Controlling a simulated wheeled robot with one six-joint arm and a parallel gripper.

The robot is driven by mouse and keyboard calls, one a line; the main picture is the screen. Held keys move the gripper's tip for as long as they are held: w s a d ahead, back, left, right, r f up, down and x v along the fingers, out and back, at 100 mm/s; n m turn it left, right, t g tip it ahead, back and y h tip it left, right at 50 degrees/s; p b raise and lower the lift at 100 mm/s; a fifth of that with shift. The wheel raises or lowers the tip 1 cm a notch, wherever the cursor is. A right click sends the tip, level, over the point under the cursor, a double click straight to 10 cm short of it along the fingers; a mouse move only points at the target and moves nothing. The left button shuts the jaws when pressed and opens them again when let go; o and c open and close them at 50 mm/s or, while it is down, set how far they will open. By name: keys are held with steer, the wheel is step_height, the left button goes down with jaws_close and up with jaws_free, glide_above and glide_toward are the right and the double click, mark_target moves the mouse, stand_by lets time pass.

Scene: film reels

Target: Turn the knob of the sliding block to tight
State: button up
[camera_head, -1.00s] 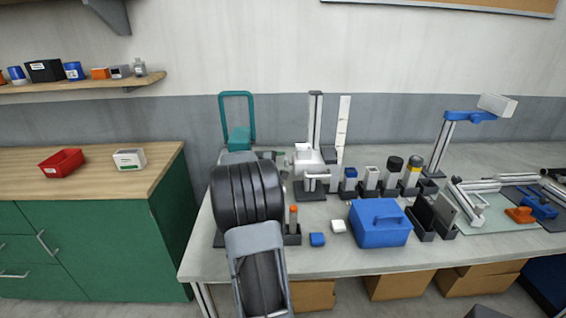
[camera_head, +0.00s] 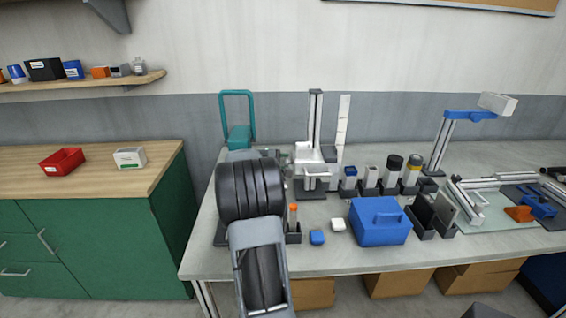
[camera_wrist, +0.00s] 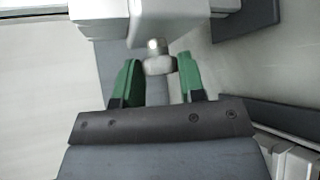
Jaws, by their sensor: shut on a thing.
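The sliding block (camera_head: 309,153) is a white block on an upright grey column (camera_head: 316,120) near the back of the workbench. In the wrist view the block (camera_wrist: 172,18) fills the top middle, and its small pale knob (camera_wrist: 158,64) sticks out toward me. My gripper (camera_wrist: 157,72) has its two green-padded fingers on either side of the knob and is shut on it. The pads hide part of the knob's sides. In the head view my own dark arm covers most of the gripper, and I cannot read the knob's tight or loose setting.
A white ruler strip (camera_head: 342,128) stands right of the column. Small holders with bottles line the bench to the right. A teal frame (camera_head: 238,120) stands behind my arm.

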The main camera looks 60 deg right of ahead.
steer(key=shift+c, duration=0.8)
steer(key=m+g+h+b, duration=0.1)
steer(key=m+h+b, duration=0.1)
steer(key=b, duration=1)
steer(key=f+m+g+h+b, duration=0.1)
steer(key=m+h+b, duration=0.2)
steer(key=b, duration=1)
steer(key=m+g+h+b, duration=0.1)
steer(key=m+h+b, duration=0.2)
steer(key=b, duration=1)
steer(key=shift+d+f+m, duration=0.1)
steer(key=shift+f+m, duration=0.3)
steer(key=shift+m, duration=0.5)
steer(key=shift+r, duration=0.15)
steer(key=o, duration=0.9)
steer(key=shift+r, duration=0.1)
steer(key=shift+v, duration=3.8)
